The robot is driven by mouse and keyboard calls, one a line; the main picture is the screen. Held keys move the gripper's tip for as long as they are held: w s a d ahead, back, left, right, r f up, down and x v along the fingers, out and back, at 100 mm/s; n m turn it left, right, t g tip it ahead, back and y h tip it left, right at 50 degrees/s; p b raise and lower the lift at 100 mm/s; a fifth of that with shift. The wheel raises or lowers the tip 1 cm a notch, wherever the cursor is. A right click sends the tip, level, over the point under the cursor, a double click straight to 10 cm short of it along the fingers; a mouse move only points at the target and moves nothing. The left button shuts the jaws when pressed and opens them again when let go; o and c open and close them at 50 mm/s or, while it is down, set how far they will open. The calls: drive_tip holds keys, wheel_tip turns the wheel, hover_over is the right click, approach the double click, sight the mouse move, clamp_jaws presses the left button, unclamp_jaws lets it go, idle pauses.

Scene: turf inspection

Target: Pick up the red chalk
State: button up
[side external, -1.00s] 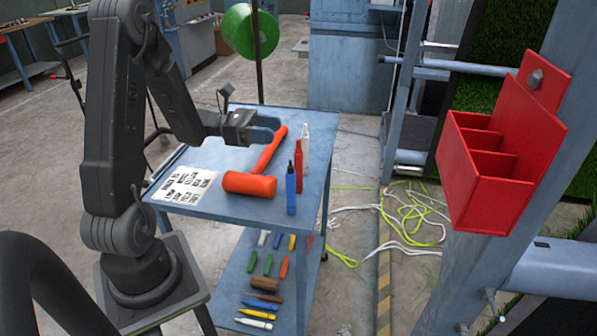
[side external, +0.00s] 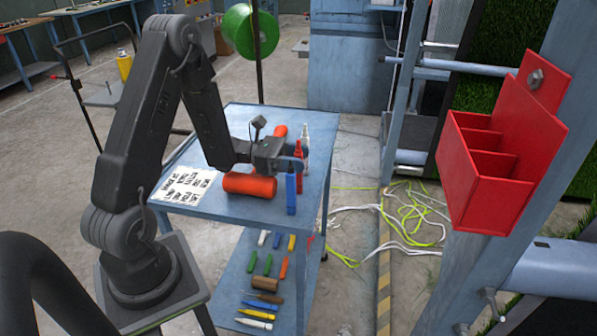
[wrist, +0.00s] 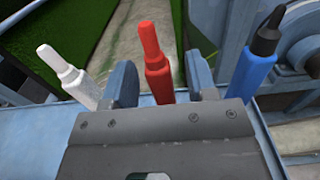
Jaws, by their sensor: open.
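The red chalk (side external: 299,150) is a slim red stick-like piece standing upright on the blue cart top, between a white one (side external: 306,134) and a blue one (side external: 291,192). My gripper (side external: 294,161) is low over the cart at this row, partly hiding the red and blue pieces in the side view. In the wrist view, the red chalk (wrist: 158,78) stands between the two fingers of my open gripper (wrist: 162,82), with gaps on both sides. The white piece (wrist: 76,82) is outside the left finger and the dark-tipped blue piece (wrist: 251,74) is outside the right one.
An orange mallet (side external: 249,185) lies on the cart (side external: 232,211) beneath my wrist, its handle partly hidden. A lettered sheet (side external: 186,187) lies to its left. A red compartment holder (side external: 489,190) hangs on the post at right. Several tools lie on the lower shelf.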

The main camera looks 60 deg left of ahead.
drive_tip(key=shift+w+d, duration=0.25)
drive_tip(key=shift+c, duration=0.2)
drive_tip(key=c, duration=0.9)
drive_tip(key=shift+r, duration=0.1)
